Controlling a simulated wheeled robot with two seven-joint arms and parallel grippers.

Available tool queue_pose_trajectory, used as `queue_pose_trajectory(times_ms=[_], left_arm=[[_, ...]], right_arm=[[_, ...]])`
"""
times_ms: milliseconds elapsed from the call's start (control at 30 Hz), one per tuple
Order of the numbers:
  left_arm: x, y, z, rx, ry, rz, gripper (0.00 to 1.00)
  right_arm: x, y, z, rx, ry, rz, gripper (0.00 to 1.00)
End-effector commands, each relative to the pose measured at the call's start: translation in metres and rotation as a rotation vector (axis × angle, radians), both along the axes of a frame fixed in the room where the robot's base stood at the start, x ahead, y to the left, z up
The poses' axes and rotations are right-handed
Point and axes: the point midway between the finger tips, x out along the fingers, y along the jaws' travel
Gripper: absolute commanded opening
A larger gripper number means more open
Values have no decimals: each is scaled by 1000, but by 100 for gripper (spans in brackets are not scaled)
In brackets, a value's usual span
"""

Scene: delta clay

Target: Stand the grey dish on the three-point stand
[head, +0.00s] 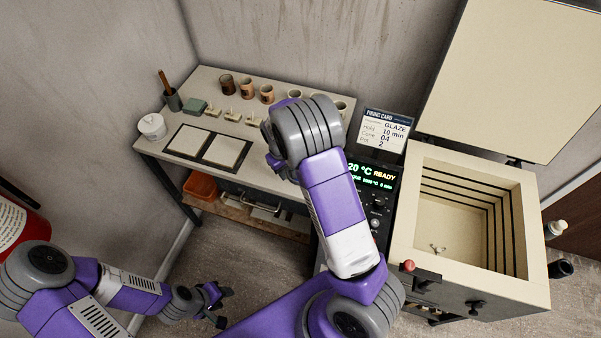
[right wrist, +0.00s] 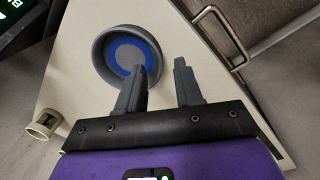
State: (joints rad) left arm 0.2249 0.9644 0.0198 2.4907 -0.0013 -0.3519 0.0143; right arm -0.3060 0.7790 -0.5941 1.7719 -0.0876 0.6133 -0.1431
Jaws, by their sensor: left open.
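The grey dish (right wrist: 103,42) with a blue ring inside shows in the right wrist view, on a pale tabletop; in the head view my right arm hides it. My right gripper (right wrist: 160,65) is open above it. One finger overlaps the dish and the other is beyond its rim; I cannot tell whether either touches. In the head view, my own arm hides this gripper. A small three-point stand (head: 438,249) sits on the floor of the open kiln (head: 450,213). My left gripper (head: 222,304) is open and empty, low at the left.
The worktable (head: 170,150) holds several cups (head: 267,93), small test pieces (head: 232,115), two pale tiles (head: 227,150) and a white lidded jar (head: 152,126). The kiln lid (head: 515,75) is raised. A control panel (head: 372,192) stands between table and kiln. A cup (right wrist: 45,122) shows left of the right gripper.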

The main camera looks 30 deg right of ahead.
Motion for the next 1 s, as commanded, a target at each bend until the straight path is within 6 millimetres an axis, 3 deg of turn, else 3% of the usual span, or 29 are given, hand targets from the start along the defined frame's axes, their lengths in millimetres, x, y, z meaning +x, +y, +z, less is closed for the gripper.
queue_pose_trajectory(times_ms=[200, 467, 700, 1000], left_arm=[[0, 0, -7, 0, 0, 0, 43], [0, 0, -7, 0, 0, 0, 43], [0, 0, -7, 0, 0, 0, 43], [0, 0, -7, 0, 0, 0, 43]], right_arm=[[-1, -6, -34, 0, 2, -1, 35], [-1, -6, -37, 1, 0, -1, 35], [-1, -6, -37, 1, 0, -1, 0], [-1, -6, -37, 1, 0, -1, 0]])
